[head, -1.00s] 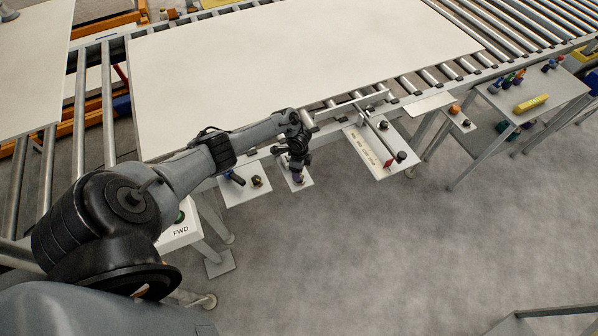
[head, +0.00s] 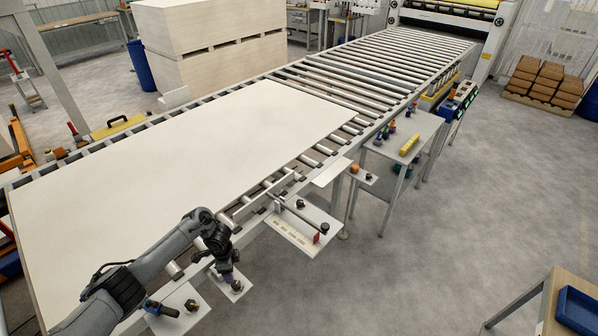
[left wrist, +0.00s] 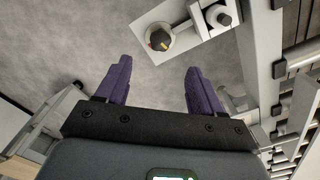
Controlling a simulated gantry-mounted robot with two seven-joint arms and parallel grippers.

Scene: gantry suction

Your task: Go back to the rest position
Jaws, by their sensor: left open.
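My left gripper (head: 229,277) hangs at the near edge of the roller conveyor, close above a small white plate (head: 236,293). In the left wrist view its two purple fingers (left wrist: 160,88) stand wide apart with nothing between them. Beyond the fingertips in that view is a white plate carrying a dark knob with red and yellow marks (left wrist: 158,38) and a second dark knob (left wrist: 219,15). My right gripper shows in neither view.
A large pale board (head: 190,160) lies on the roller conveyor (head: 385,62). A bracket shelf (head: 290,240) juts out right of my gripper. A side table (head: 420,125) holds a yellow object (head: 410,144). Grey floor (head: 420,250) is open at the right.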

